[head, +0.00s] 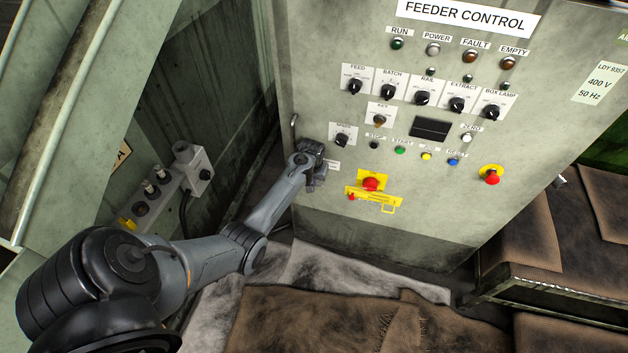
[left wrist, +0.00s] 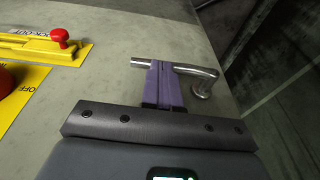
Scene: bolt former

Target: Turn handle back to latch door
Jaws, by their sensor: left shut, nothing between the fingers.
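The handle (left wrist: 196,71) is a bent metal lever near the door's edge in the left wrist view. Its bar lies about level across the picture, and its right end curves back to a rounded end. The door (head: 330,215) is the grey-green front of the feeder control cabinet; I cannot tell whether it is fully closed. My left gripper (head: 313,163) is at the door's left side in the head view and hides the handle there. In the left wrist view its purple fingers (left wrist: 164,82) are together, their tips overlapping the bar. Contact is unclear. My right gripper is not in view.
A small curved bar (head: 294,127) stands at the cabinet's left edge. A grey switch box (head: 190,170) is on the left, with a dark gap between.

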